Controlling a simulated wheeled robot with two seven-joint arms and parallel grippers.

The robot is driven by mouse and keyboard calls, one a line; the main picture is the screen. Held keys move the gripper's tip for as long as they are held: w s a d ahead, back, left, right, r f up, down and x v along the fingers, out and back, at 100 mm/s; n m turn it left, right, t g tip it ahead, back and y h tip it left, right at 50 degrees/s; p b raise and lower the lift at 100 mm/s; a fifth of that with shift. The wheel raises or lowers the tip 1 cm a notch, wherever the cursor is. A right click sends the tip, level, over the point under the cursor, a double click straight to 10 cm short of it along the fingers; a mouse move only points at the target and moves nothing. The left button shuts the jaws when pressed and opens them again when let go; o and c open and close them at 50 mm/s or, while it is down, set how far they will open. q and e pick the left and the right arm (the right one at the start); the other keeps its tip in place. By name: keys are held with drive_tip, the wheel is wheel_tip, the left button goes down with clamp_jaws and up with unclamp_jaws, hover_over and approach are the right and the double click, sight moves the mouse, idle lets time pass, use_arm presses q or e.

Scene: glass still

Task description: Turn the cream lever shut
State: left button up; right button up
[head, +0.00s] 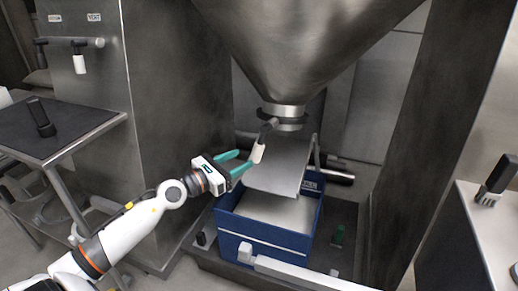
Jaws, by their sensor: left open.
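The cream lever (257,153) hangs at a slant from a dark arm on the valve collar (283,118), under the steel hopper. Its cream grip points down and to the left. My left gripper (245,158) has teal fingers that are open and point toward the grip from the left. The grip shows right at the fingertips; I cannot tell whether it touches them or how far it sits between them. My right gripper is not in view.
A blue bin (262,233) with pale contents stands below the hopper (300,45), a tilted metal plate (278,165) above it. Steel walls flank the bay. A panel at upper left carries a black lever (40,52) and a white lever (79,63).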

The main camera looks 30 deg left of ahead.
sight(253, 153)
use_arm(q)
drive_tip(key=x, duration=0.5)
drive_tip(key=shift+w+d, duration=0.1)
drive_tip(key=shift+w, duration=0.3)
drive_tip(key=shift+p+x, duration=0.3)
drive_tip(key=shift+x, duration=0.5)
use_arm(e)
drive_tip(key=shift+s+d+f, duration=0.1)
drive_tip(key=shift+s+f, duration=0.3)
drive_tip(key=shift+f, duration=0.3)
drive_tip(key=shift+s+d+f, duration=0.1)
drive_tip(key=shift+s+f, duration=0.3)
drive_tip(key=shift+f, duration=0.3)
use_arm(q)
drive_tip(key=shift+s, duration=0.1)
clamp_jaws()
